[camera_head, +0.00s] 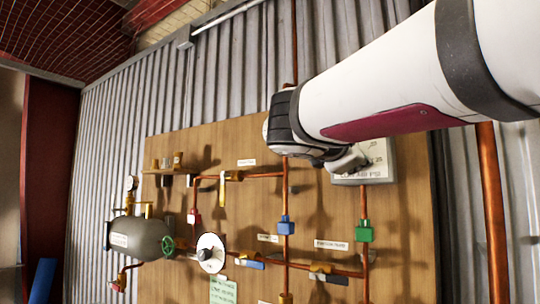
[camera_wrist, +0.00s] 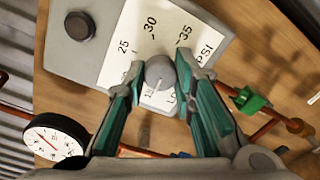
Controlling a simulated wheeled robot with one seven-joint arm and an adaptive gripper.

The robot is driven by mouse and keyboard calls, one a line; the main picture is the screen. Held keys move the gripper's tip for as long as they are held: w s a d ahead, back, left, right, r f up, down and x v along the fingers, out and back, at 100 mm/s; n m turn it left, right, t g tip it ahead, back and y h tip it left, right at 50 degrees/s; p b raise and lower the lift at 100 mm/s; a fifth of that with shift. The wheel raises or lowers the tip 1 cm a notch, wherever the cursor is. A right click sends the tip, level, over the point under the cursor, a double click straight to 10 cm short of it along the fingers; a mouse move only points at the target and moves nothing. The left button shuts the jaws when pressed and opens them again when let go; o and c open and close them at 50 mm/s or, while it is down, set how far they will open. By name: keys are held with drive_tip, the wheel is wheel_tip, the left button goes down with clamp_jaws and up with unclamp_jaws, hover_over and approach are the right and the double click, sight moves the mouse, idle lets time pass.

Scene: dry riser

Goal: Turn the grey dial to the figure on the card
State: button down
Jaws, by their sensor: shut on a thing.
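The grey dial (camera_wrist: 160,70) is a round knob on a white scale plate (camera_wrist: 150,30) marked 25, 30, 35 and PSI. A pale line on the knob points toward the bottom of the wrist view. My gripper (camera_wrist: 160,74) is shut on the dial, one green finger on each side. In the head view my gripper (camera_head: 347,162) hides the dial against the grey box (camera_head: 388,172). A pale green card (camera_head: 223,291) with writing is low on the board; its figure is too small to read.
The wooden board (camera_head: 220,135) carries copper pipes, a blue valve (camera_head: 286,226), a green valve (camera_head: 364,232), a grey tank (camera_head: 140,238) and a white gauge (camera_head: 211,252). A black knob (camera_wrist: 80,26) is on the box. A green fitting (camera_wrist: 248,99) lies close to the right finger.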

drive_tip(key=shift+f, duration=0.15)
drive_tip(key=c, duration=1.3)
unclamp_jaws()
drive_tip(key=v, duration=1.2)
drive_tip(key=shift+a, duration=0.1)
